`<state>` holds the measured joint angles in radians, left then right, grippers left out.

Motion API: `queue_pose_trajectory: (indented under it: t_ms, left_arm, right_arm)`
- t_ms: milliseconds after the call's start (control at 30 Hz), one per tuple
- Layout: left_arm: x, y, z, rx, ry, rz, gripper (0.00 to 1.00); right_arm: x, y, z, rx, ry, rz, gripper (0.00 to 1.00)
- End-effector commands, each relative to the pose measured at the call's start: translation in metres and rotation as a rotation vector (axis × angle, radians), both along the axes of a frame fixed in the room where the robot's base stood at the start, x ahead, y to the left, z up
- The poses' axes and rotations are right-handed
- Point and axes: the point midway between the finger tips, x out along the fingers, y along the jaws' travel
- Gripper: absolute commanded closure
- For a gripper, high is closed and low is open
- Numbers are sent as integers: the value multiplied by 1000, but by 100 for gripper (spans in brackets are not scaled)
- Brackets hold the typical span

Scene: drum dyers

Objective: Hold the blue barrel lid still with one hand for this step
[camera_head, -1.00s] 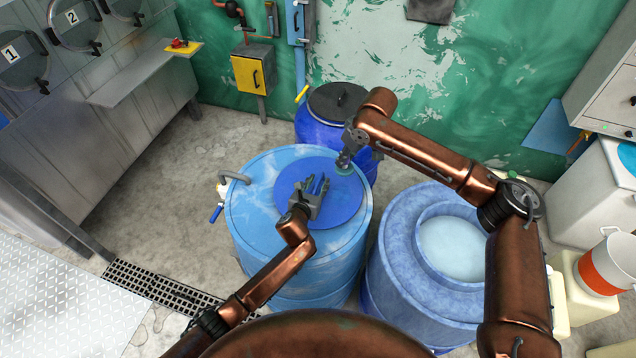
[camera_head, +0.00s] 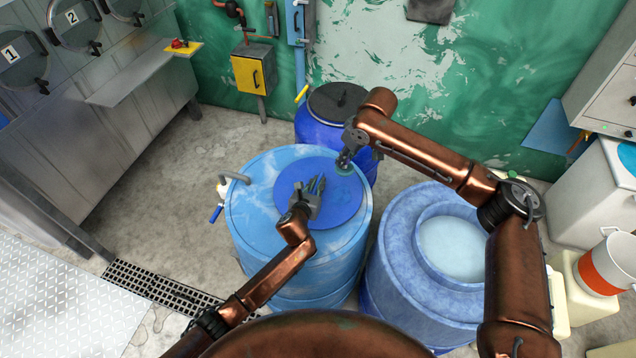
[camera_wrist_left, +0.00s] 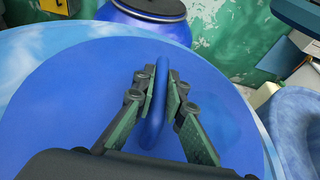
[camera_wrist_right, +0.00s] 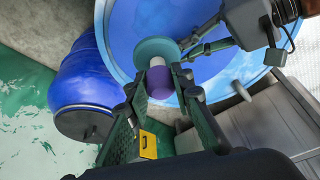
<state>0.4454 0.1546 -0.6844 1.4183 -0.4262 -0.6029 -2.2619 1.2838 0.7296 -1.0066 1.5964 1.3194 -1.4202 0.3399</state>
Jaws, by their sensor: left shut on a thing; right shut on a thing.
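The blue lid (camera_head: 345,205) lies on top of the light blue barrel (camera_head: 245,215). In the left wrist view, its upright blue handle (camera_wrist_left: 155,112) stands between the fingers of my left gripper (camera_wrist_left: 166,85), which is shut on it. My left gripper also shows over the lid in the head view (camera_head: 316,184). My right gripper (camera_wrist_right: 165,100) is shut on a purple and white piece (camera_wrist_right: 160,82) with a teal disc (camera_wrist_right: 157,52) at its end. The teal disc is over the far right part of the barrel top in the head view. I cannot tell whether it touches.
A darker blue barrel with a black lid (camera_head: 338,100) stands behind. An open blue tub (camera_head: 395,265) with pale liquid stands close on the right. A grey machine (camera_head: 90,130) stands at the left. Bare floor lies between it and the light blue barrel.

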Motion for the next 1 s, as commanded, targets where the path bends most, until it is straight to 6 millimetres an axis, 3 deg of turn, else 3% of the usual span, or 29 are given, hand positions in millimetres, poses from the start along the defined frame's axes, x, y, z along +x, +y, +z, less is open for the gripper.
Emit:
queue_pose_trajectory:
  t_ms: [533, 800, 1000]
  left_arm:
    - [0, 0, 0, 0, 0, 0, 100]
    - [0, 0, 0, 0, 0, 0, 100]
    - [0, 0, 0, 0, 0, 0, 100]
  right_arm:
    - [-1, 0, -2, 0, 0, 0, 100]
    - [-32, 8, -53, 14, -17, 7, 100]
    - [-54, 14, -77, 37, -43, 3, 100]
